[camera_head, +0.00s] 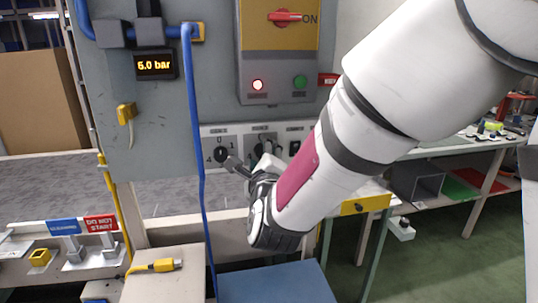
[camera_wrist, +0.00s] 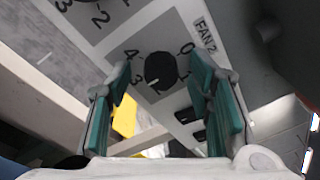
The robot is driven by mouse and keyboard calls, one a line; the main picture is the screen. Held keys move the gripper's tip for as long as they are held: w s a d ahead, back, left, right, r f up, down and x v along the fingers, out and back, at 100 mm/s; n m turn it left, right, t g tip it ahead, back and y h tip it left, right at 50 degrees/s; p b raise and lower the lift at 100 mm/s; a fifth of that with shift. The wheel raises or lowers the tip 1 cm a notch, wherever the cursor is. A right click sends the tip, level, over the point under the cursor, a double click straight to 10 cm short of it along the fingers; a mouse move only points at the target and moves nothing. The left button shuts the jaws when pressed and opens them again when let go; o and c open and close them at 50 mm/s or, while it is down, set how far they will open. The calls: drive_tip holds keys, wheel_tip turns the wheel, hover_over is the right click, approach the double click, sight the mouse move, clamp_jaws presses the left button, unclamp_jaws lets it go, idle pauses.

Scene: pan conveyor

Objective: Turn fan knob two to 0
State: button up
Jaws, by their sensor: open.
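Fan knob two (camera_wrist: 160,70) is a round black knob on a grey dial panel, with the "FAN 2" label (camera_wrist: 204,34) beside it in the wrist view. Its white mark is on the lower side of the knob, away from the 0, near the 2 and 3; the exact number is hard to read. My gripper (camera_wrist: 160,78) is open, with one teal finger on each side of the knob in the picture. I cannot tell whether the fingers touch it. In the head view my gripper (camera_head: 247,160) is at the panel and partly hides this knob.
Another fan knob (camera_head: 221,154) sits left of my gripper on the same panel (camera_head: 210,131). A blue hose (camera_head: 194,110) hangs left of it. A switch box (camera_head: 279,60) with a red handle is above. A blue surface (camera_head: 275,284) and a yellow-fronted drawer (camera_head: 361,206) are below.

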drive_tip(key=shift+w, duration=0.1)
clamp_jaws()
